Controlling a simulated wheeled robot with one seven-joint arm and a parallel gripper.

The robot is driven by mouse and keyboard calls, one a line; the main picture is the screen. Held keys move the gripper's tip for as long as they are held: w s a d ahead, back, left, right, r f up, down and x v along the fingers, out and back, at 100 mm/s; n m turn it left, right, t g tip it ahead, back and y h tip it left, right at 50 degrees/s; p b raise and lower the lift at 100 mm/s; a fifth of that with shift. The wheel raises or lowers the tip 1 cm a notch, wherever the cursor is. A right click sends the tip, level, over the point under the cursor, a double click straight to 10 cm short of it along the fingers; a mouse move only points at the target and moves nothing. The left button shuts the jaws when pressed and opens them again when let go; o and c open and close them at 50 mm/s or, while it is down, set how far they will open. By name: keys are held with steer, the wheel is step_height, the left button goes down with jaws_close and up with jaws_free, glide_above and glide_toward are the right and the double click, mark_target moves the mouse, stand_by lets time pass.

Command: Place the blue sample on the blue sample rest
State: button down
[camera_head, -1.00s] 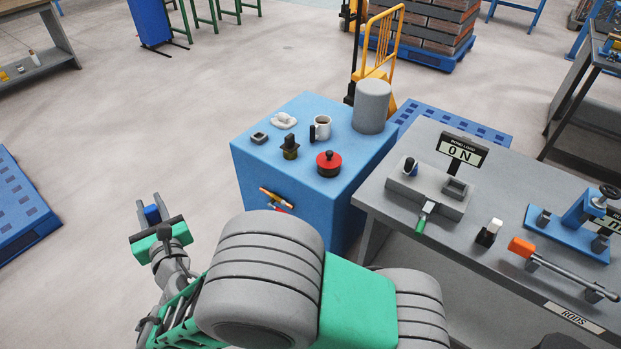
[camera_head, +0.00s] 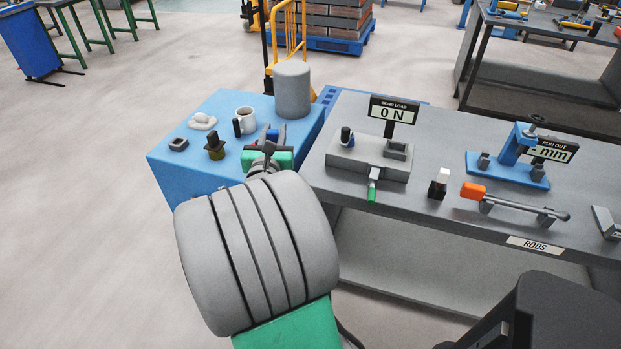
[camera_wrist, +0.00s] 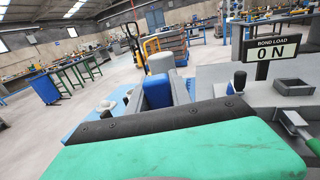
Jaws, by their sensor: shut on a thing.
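The blue sample (camera_head: 272,135) is held between the fingers of my gripper (camera_head: 270,141), in front of the blue cabinet's right side in the head view. In the wrist view the blue sample (camera_wrist: 157,91) shows between the fingers. A grey fixture (camera_head: 345,155) on the bench carries a dark-topped piece with blue on it (camera_head: 347,137) and a square hollow holder (camera_head: 397,149). A small dark square holder (camera_head: 178,144) sits on the cabinet top. I cannot tell which of these is the blue sample rest. My gripper is apart from the fixture.
The blue cabinet (camera_head: 165,165) bears a mug (camera_head: 246,120), a grey cylinder (camera_head: 292,90) and a dark-topped brass-coloured piece (camera_head: 215,147). The bench (camera_head: 330,192) holds a "0 N" display (camera_head: 394,114), a black-and-white block (camera_head: 439,184), an orange-handled rod (camera_head: 510,201) and a blue gauge stand (camera_head: 512,160).

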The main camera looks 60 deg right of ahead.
steer(key=s+d+m+g+h+b, duration=0.1)
steer(key=s+d+m+g, duration=0.1)
steer(key=s+d, duration=0.35)
steer(key=s+d+m+g+b, duration=0.1)
steer(key=s+d+g, duration=0.15)
steer(key=s, duration=0.65)
steer(key=shift+w+d+f+b, duration=1)
steer(key=shift+w+d+f, duration=0.4)
steer(key=shift+w+f, duration=0.55)
steer(key=shift+w+d+f+b, duration=0.95)
steer(key=shift+w+d+f, duration=0.5)
steer(key=shift+f, duration=0.85)
steer(key=shift+w+d+f+b, duration=1)
steer(key=shift+w+d+f, duration=0.3)
steer(key=shift+w+f, duration=0.7)
steer(key=shift+s+f, duration=0.15)
steer(key=shift+f, duration=0.05)
steer(key=shift+f, duration=0.2)
steer(key=c, duration=1.2)
jaws_free()
steer(key=shift+o, duration=0.2)
steer(key=shift+r, duration=0.1)
